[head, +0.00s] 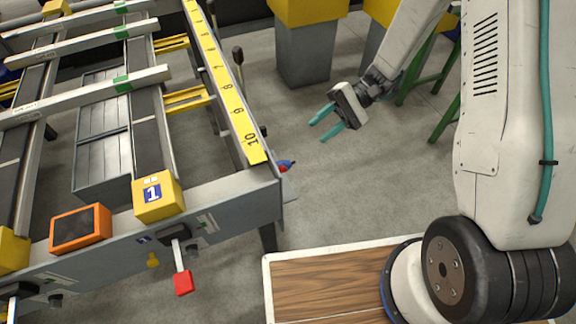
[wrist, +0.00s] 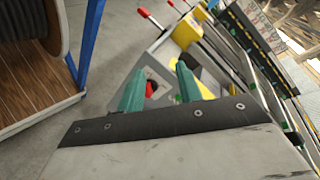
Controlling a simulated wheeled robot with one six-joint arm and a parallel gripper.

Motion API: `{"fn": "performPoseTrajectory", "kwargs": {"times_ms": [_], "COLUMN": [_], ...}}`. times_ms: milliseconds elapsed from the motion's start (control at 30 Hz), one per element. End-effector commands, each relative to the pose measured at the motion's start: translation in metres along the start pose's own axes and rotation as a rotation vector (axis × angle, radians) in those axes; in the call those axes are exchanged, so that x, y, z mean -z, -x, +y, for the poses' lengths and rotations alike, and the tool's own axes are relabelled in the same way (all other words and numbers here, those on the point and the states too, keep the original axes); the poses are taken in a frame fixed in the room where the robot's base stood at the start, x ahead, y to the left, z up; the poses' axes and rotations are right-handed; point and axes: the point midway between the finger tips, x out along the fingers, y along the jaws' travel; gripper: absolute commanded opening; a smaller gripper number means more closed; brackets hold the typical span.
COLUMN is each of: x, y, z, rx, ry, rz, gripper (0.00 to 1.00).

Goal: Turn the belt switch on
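A lever with a red grip (head: 183,283) sticks out of the front panel of the runout table (head: 235,207), below a yellow block marked 1 (head: 158,196). It points down and slightly right; no label shows whether it is the belt switch. A red-tipped lever (wrist: 149,16) also shows near the top of the wrist view. My gripper (head: 325,121) has two green fingers, open and empty, over the floor right of the table. It is apart from the lever. The fingers also show spread in the wrist view (wrist: 160,85).
An orange-framed dark screen (head: 80,229) sits on the table's front edge. A second lever assembly is cut off at lower left. A small red and blue part (head: 286,165) is at the table's right corner. A wooden-topped platform (head: 325,286) stands at front. Grey floor lies between.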

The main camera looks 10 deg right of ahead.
Motion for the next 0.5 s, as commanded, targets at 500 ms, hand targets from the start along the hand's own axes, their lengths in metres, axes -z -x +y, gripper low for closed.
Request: {"fn": "performPoseTrajectory", "kwargs": {"times_ms": [500], "x": [0.101], "y": [-0.048], "z": [0.091], "rx": [0.364], "ry": [-0.098], "rz": [-0.005], "gripper": [0.35]}}
